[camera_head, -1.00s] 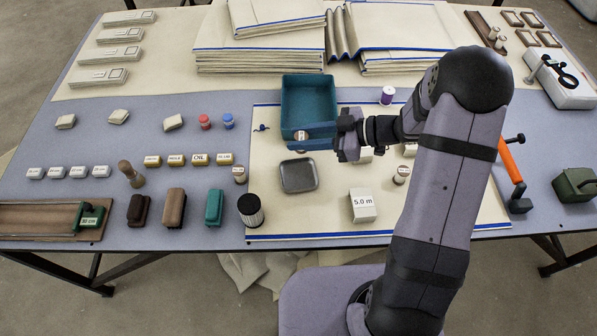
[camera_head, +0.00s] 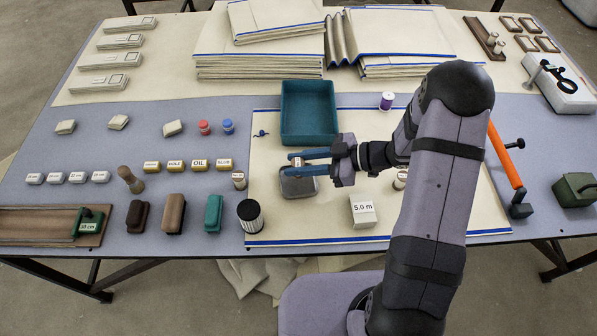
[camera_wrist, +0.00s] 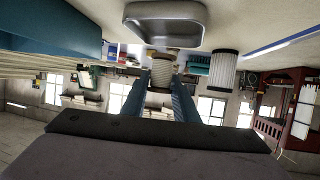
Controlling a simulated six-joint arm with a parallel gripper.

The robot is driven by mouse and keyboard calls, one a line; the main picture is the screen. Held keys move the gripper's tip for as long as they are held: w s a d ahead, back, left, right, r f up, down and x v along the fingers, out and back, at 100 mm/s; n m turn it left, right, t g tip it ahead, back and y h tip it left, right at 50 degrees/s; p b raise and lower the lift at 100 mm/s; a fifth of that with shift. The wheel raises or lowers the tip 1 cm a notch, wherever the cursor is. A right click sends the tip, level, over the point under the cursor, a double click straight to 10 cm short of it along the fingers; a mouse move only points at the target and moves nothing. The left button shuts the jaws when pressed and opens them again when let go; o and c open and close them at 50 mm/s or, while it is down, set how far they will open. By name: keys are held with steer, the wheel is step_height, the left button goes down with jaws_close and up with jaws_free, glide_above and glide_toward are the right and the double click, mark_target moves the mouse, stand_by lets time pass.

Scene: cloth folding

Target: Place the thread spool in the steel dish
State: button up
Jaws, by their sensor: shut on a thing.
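The thread spool, a small pale cylinder (camera_head: 298,162), is between the blue fingers of my gripper (camera_head: 303,163). In the wrist view the spool (camera_wrist: 161,72) sits between both fingertips (camera_wrist: 162,82), and my gripper is shut on it. The steel dish (camera_head: 299,187) is a shallow grey square tray on the cream mat. In the head view the gripper and spool overlap the dish's back part and hide some of it. In the wrist view the dish (camera_wrist: 165,24) appears empty and apart from the spool. The exact height of the spool above the dish is hard to tell.
A teal bin (camera_head: 309,112) stands just behind the dish. A black-and-white ribbed cylinder (camera_head: 250,215) and a small pale spool (camera_head: 239,181) stand to the left. A white 5.0 m block (camera_head: 363,210) is at front right. A purple spool (camera_head: 387,100) is behind.

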steer(key=shift+f, duration=2.1)
steer(key=shift+f, duration=0.2)
steer(key=o, duration=1)
steer(key=shift+o, duration=0.2)
steer(key=shift+r, duration=0.1)
